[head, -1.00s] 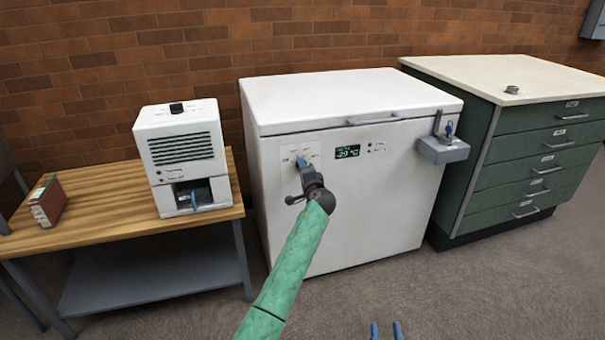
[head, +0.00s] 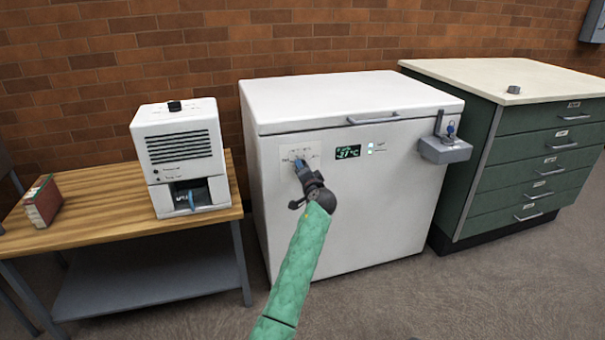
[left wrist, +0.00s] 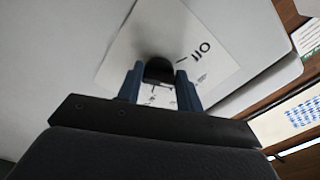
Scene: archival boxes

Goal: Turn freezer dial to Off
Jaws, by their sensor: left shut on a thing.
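The white chest freezer (head: 355,215) stands against the brick wall with its lid shut. Its dial plate (head: 313,148) is on the upper left of the front. In the left wrist view the plate (left wrist: 205,70) shows the word "Off" and tick marks. The black dial (left wrist: 158,71) sits between the blue fingers of my left gripper (left wrist: 160,85), which is shut on it. In the head view my left gripper (head: 301,166) covers most of the dial. The display (head: 347,152) reads about -37 °C, with lights beside it. My right gripper is out of view.
A grey lock box (head: 446,150) juts from the freezer's right front. A green drawer cabinet (head: 540,165) stands at right. A wooden bench (head: 105,210) at left holds a white device (head: 181,150) and a red book box (head: 42,200). The floor in front is clear.

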